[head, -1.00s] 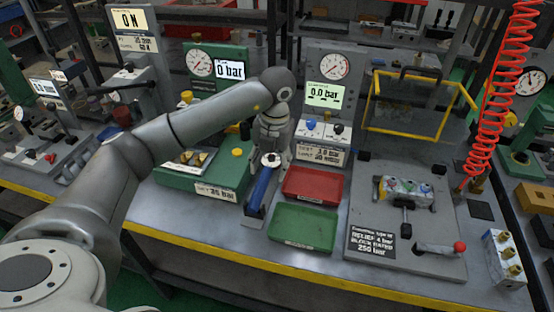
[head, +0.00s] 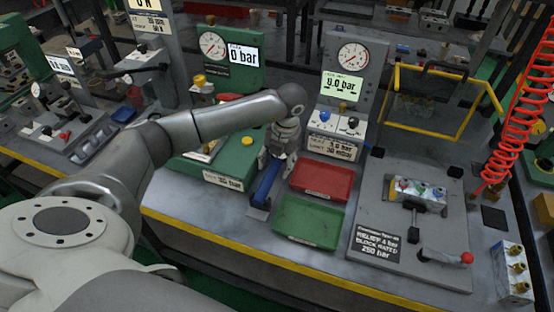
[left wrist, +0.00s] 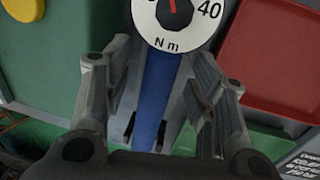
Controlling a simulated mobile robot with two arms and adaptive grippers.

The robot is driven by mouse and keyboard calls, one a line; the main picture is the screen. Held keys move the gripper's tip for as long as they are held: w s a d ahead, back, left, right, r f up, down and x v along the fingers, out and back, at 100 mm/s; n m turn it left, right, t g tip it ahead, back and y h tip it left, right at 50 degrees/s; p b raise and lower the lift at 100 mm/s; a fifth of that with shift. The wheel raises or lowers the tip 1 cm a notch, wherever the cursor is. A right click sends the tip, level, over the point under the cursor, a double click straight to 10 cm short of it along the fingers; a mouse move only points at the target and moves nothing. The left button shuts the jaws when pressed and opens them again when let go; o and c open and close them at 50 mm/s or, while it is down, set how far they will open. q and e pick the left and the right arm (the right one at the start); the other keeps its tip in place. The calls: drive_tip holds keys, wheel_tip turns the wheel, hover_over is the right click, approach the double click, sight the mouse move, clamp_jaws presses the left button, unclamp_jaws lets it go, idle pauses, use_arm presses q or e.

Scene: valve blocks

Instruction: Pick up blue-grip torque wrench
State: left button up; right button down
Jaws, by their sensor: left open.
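The torque wrench has a blue grip (head: 266,184) and lies on a grey holder on the bench, left of the red and green trays. In the left wrist view its blue grip (left wrist: 156,95) runs between my fingers, and its round white dial (left wrist: 176,20), marked "40" and "N m", is beyond them. My left gripper (head: 272,158) is low over the dial end and hides the dial in the head view. In the left wrist view the left gripper (left wrist: 158,65) is open, with one finger each side of the wrench. Contact cannot be told. My right gripper is not in view.
A red tray (head: 321,180) and a green tray (head: 308,222) lie just right of the wrench. A green test unit (head: 209,172) stands close on its left. A grey plate (head: 440,270) with a valve block (head: 418,190) and a red-knobbed lever is farther right.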

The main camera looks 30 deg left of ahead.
use_arm(q)
drive_tip(key=shift+a+f, duration=0.1)
drive_tip(key=shift+f, duration=0.8)
drive_tip(key=shift+c, duration=0.4)
drive_tip(key=c, duration=0.5)
clamp_jaws()
drive_tip(key=shift+r, duration=0.15)
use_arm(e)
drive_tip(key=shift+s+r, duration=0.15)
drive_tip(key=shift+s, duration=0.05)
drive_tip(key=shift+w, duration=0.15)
